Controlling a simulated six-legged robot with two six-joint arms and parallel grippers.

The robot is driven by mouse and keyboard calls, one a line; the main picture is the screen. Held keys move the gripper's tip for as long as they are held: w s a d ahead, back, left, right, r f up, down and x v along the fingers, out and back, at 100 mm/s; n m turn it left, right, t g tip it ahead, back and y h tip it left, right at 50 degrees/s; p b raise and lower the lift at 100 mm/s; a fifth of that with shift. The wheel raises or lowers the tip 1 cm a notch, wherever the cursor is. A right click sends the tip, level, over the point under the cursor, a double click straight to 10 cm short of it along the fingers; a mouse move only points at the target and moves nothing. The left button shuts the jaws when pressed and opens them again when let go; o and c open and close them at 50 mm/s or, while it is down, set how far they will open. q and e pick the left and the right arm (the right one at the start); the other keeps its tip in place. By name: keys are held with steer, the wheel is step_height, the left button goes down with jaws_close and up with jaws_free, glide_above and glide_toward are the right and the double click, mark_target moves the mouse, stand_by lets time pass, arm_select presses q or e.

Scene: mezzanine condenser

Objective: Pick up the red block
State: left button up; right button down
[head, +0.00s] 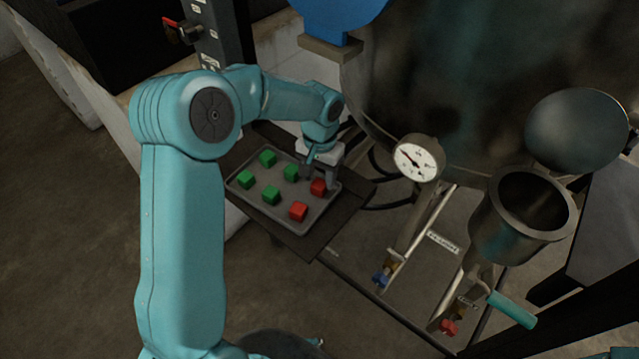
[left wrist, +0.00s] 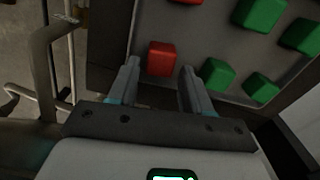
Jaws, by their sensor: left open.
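A red block (head: 318,187) sits on a grey tray (head: 232,188), near its right corner. A second red block (head: 298,211) sits on the tray closer to its near edge. My left gripper (head: 319,180) is open over the first red block, pointing down. In the left wrist view this red block (left wrist: 161,58) appears between the two fingers of the left gripper (left wrist: 160,70), with a gap visible on each side. The other red block (left wrist: 188,2) is cut by the top edge there. My right gripper does not show.
Several green blocks (head: 271,195) share the tray; one (left wrist: 218,73) lies close to the right finger in the left wrist view. The tray rests on a dark shelf (head: 341,206). A pressure gauge (head: 418,158) and large tank (head: 470,80) stand to the right.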

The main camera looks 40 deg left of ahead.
mark_target(319, 184)
arm_select(q)
steer(key=shift+s+d+f, duration=0.1)
steer(key=shift+s+f, duration=0.05)
steer(key=shift+f, duration=0.5)
steer(key=shift+s+f, duration=0.1)
steer(key=shift+f, duration=0.5)
steer(key=shift+w+f, duration=0.15)
steer(key=shift+f, duration=0.35)
steer(key=shift+r, duration=0.15)
steer(key=shift+c, duration=0.9)
steer(key=c, duration=0.5)
steer(key=shift+c, duration=0.2)
